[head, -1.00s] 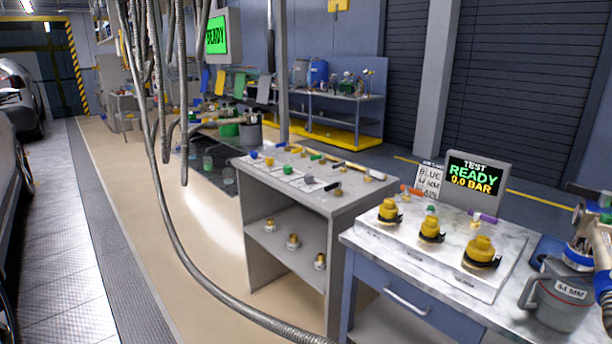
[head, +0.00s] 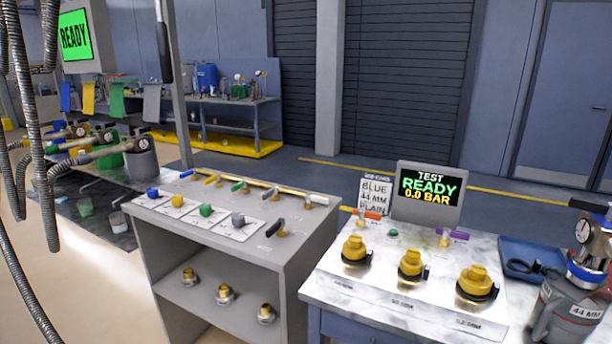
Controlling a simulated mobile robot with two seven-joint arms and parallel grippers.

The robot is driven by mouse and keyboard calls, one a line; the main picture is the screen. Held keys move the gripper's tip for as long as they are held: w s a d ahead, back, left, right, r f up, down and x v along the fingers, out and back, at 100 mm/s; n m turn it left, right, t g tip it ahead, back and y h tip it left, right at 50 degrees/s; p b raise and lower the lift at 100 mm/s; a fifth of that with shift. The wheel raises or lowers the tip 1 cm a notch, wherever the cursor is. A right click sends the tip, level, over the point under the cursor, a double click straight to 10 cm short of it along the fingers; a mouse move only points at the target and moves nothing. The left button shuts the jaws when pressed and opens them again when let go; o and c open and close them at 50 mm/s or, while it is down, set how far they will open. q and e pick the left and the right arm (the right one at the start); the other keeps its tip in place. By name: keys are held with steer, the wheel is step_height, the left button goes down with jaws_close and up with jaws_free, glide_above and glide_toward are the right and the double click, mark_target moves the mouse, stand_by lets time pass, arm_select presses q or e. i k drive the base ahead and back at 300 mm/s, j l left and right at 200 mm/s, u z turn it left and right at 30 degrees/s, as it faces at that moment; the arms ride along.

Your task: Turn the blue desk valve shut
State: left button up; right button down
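The grey desk (head: 313,243) stands at the centre left with a pipe (head: 255,185) along its back edge. A small blue valve lever (head: 186,174) shows at the left end of this pipe. Yellow (head: 211,179), green (head: 239,186) and grey levers (head: 272,192) follow to its right. A blue knob (head: 152,193) sits at the left end of the front row. The blue lever is small, and I cannot tell whether its valve is open or shut. Neither of my grippers shows in the head view.
A marble-topped bench (head: 325,287) with yellow-capped fittings stands at the right, with a test screen (head: 430,193) reading READY, 0.0 BAR. A card (head: 375,195) reads BLUE, 44 MM, PLAIN. A grey jug (head: 570,310) stands at far right. Hoses (head: 35,130) hang at left.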

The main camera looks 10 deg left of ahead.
mark_target(193, 171)
steer(key=i+j, duration=0.15)
steer(key=j, duration=0.25)
steer(key=i+j+z, duration=0.15)
steer(key=j, duration=0.25)
steer(key=i+j, duration=0.15)
steer(key=j, duration=0.25)
steer(key=i+j+z, duration=0.1)
steer(key=j, duration=0.3)
steer(key=i+j+z, duration=0.1)
steer(key=j, duration=0.35)
